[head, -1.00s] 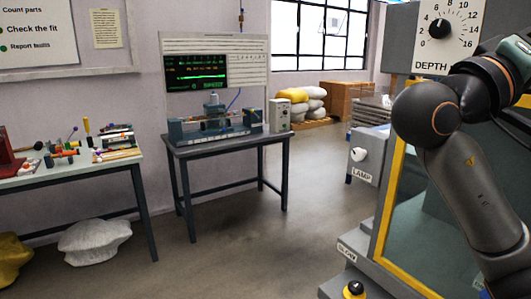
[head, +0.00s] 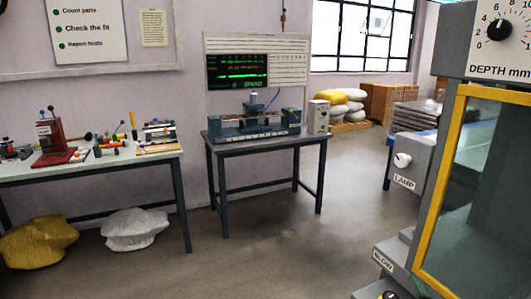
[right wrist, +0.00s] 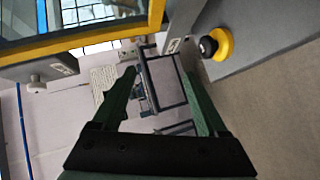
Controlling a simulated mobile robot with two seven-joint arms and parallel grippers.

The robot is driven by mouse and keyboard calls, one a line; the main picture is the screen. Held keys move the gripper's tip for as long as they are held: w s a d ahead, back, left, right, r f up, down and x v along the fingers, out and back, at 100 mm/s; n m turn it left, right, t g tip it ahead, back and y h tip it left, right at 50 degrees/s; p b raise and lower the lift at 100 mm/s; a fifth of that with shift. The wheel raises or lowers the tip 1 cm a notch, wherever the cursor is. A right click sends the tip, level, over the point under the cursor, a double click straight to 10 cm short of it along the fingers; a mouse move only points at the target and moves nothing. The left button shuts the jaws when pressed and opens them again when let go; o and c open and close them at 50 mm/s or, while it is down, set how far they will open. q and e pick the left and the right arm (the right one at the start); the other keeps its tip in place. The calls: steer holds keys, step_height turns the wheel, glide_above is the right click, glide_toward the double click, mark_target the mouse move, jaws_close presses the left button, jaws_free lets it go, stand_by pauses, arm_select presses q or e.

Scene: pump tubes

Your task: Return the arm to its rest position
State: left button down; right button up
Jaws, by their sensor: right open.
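My right gripper (right wrist: 163,98) shows in the right wrist view with its two green fingers spread apart and nothing between them. It is beside the grey machine with the yellow-framed window (head: 480,190), whose yellow frame crosses the top of the right wrist view. Neither of my arms shows in the head view now. My left gripper is in no view.
The machine has a depth dial (head: 499,29) and a lamp knob (head: 402,160). A yellow and black button (right wrist: 216,44) is near the right gripper. A dark table (head: 265,142) bears a test rig. A workbench (head: 90,172) stands left. Open floor lies between.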

steer(key=s+a+f+m+g+y, duration=0.3)
steer(key=s+f, duration=0.9)
steer(key=s, duration=0.1)
steer(key=s+a+f+m+g+y, duration=0.2)
steer(key=s+a+f+y, duration=0.15)
steer(key=s+f, duration=0.85)
steer(key=a+r+m+p, duration=0.2)
steer(key=a+r+m, duration=0.2)
steer(key=a, duration=0.6)
steer(key=shift+a+m+t+y+p, duration=0.25)
steer(key=shift+m+t+y+p, duration=0.05)
steer(key=shift+m+y+p, duration=0.1)
